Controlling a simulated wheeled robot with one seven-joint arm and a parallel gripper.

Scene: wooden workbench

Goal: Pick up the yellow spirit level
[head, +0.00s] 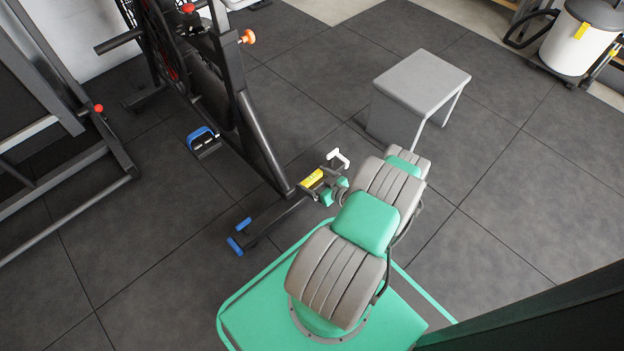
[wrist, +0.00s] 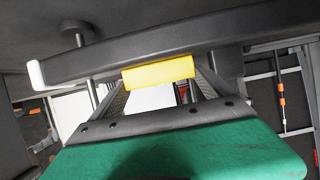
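The yellow spirit level (head: 313,178) is a small yellow block on the dark rear foot bar of the exercise bike. It lies along the bar in the head view. In the wrist view the spirit level (wrist: 158,72) shows in the upper middle, against the bar's lower edge. My gripper (head: 334,190) is at the far end of my green and grey arm, close beside the spirit level on its lower right.
The exercise bike's frame (head: 262,150) rises just left of the level. The foot bar (wrist: 200,38) crosses the wrist view, with a white end cap (wrist: 36,74). A grey step stool (head: 420,80) stands at the upper right.

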